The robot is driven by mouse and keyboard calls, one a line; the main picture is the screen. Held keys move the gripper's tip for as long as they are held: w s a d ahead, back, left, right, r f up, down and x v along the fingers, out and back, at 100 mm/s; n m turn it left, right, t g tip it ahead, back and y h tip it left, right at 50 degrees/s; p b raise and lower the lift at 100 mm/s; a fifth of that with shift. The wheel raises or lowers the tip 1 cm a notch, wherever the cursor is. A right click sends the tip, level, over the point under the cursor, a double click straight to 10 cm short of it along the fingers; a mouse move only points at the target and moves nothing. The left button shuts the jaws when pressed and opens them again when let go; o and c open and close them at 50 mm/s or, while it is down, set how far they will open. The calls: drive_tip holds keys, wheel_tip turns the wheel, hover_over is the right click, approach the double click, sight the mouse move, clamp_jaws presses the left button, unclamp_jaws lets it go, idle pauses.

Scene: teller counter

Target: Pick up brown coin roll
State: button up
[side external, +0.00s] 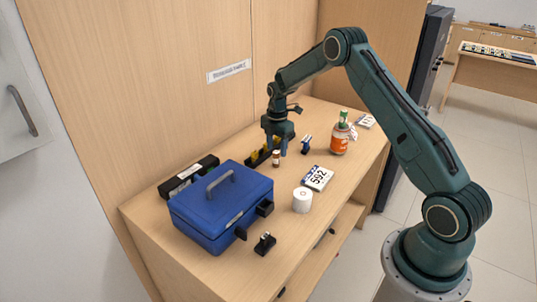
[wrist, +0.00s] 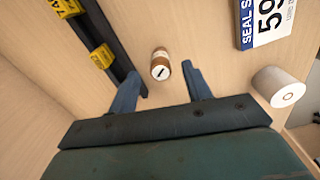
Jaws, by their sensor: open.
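The brown coin roll (side external: 276,157) stands upright on the wooden counter, just in front of a black rack with yellow tags. In the wrist view the roll (wrist: 160,65) shows its pale top end with a dark mark and a brown side. My gripper (side external: 279,146) points down over the counter close to the roll. In the wrist view its two fingers (wrist: 161,80) are spread apart and empty, and the roll appears just beyond and between the fingertips. I cannot tell the exact height of the fingertips.
The black rack (wrist: 100,25) runs close beside the left finger. A blue cash box (side external: 225,205), white paper roll (side external: 302,200), numbered card box (side external: 317,178), small blue item (side external: 307,144) and orange-labelled jar (side external: 340,138) stand around.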

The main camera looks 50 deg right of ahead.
sight(276, 152)
drive_tip(key=shift+a+f, duration=0.1)
drive_tip(key=shift+f, duration=2.3)
clamp_jaws()
